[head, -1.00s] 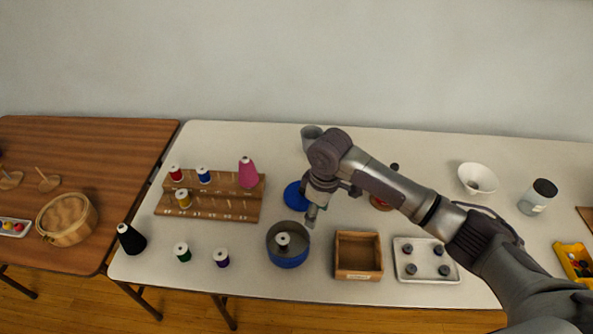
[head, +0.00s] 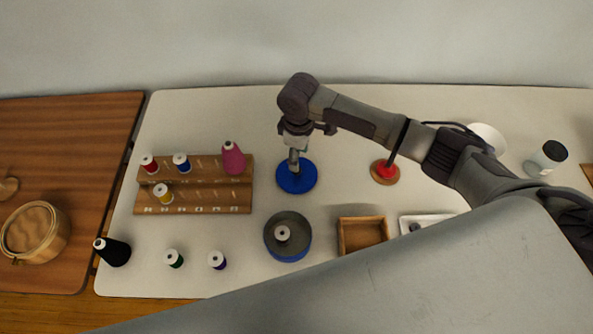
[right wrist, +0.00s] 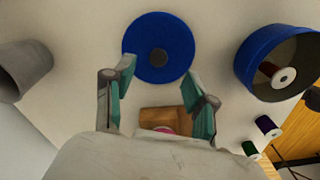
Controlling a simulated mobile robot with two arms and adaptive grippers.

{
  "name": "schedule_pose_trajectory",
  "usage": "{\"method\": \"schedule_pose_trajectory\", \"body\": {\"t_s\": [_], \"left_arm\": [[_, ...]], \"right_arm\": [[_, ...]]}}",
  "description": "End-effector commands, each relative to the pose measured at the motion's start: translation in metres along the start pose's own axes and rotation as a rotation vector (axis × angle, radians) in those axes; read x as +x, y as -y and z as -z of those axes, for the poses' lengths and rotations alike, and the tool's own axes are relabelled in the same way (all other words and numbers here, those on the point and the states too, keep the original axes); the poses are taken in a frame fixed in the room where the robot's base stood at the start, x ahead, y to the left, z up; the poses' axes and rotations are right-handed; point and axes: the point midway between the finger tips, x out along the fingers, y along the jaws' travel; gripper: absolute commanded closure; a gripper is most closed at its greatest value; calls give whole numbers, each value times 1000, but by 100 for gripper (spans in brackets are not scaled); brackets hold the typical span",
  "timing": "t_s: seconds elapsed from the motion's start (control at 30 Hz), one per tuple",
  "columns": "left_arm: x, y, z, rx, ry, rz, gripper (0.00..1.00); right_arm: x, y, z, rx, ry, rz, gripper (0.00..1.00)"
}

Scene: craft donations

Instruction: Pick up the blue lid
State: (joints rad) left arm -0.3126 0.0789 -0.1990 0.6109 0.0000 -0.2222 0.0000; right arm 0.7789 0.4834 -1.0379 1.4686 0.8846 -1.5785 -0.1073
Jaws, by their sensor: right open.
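The blue lid (head: 297,184) is a flat round disc lying on the pale table; it also shows in the right wrist view (right wrist: 140,42), with a dark round knob at its middle. My right gripper (head: 294,166) is over the lid, pointing down, and covers part of it. In the right wrist view my right gripper (right wrist: 160,80) has its fingers apart with nothing between them; the lid's knob is just beyond the fingertips. I cannot tell the exact height over the lid. My left gripper is not in view.
A blue tin (head: 288,256) with a spool inside stands in front of the lid. A wooden spool rack (head: 215,197) stands to the left. A red-topped piece (head: 384,172) and wooden box (head: 363,235) are to the right. A grey cup (right wrist: 22,72) stands near the lid.

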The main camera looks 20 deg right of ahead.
Motion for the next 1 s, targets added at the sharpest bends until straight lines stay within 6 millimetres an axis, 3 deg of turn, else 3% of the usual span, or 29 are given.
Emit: {"method": "schedule_pose_trajectory", "body": {"t_s": [0.3, 0.5, 0.8, 0.83, 1.0], "left_arm": [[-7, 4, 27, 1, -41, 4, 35], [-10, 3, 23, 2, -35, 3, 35], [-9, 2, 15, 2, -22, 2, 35], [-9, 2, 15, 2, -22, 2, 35], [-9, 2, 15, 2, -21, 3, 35]], "right_arm": [[28, 1, 2, 1, 2, 1, 44], [57, 1, 4, 1, 2, 0, 44], [64, 0, 4, 0, 1, -1, 44], [64, 0, 4, 0, 1, -1, 45], [64, 0, 4, 0, 0, -1, 74]]}}
